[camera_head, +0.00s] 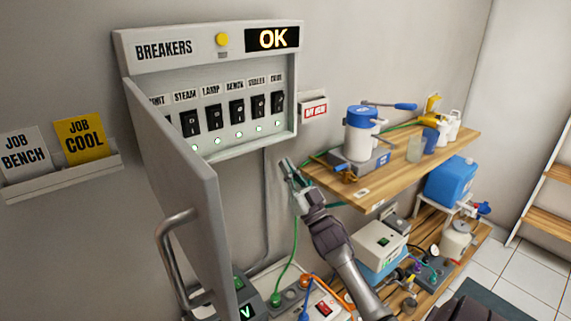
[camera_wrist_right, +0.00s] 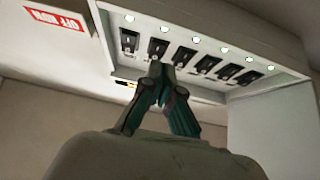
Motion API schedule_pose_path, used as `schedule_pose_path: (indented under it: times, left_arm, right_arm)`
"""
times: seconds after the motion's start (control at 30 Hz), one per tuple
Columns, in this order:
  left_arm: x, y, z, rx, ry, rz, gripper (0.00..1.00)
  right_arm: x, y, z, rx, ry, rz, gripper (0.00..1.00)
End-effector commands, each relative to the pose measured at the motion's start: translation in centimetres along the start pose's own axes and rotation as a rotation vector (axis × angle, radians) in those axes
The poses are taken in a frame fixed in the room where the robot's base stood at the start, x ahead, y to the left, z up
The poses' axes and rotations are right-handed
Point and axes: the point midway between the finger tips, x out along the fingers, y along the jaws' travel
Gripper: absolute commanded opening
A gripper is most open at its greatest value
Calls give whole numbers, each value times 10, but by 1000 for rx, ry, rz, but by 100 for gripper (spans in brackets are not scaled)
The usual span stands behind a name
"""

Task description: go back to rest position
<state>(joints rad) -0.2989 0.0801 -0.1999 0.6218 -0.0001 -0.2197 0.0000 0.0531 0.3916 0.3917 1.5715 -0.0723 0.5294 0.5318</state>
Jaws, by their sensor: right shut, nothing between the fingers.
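My right gripper (camera_head: 287,166) is just below and right of the breaker box (camera_head: 122,44), in front of the wall. Its fingers are together with nothing between them. In the right wrist view the closed fingertips (camera_wrist_right: 156,72) overlap the lower edge of the row of black switches (camera_wrist_right: 182,57); I cannot tell the exact gap. The box door (camera_head: 190,190) hangs open toward me. The box display (camera_head: 272,38) reads OK, and green lights glow under the visible switches. My left gripper is not in view.
A wooden shelf (camera_head: 440,150) with a blue-and-white canister (camera_head: 362,130) is right of my right gripper. Below are a blue tank (camera_head: 450,180) and other equipment. A card holder (camera_head: 65,178) is on the left wall. A green cable (camera_head: 295,245) hangs beside my right arm.

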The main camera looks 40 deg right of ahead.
Motion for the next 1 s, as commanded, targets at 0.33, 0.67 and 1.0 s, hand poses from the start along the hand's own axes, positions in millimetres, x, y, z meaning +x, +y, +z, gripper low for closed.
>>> schedule_pose_path:
  times: [0.33, 0.67, 1.0]
  left_arm:
    - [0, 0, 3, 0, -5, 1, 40]
    - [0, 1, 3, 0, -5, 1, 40]
    - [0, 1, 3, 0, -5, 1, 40]
  right_arm:
    - [0, 0, 0, 0, 1, 0, 0]
    - [-14, -20, 27, -4, -144, 24, 0]
    - [-155, -130, 115, -61, -908, 42, 0]
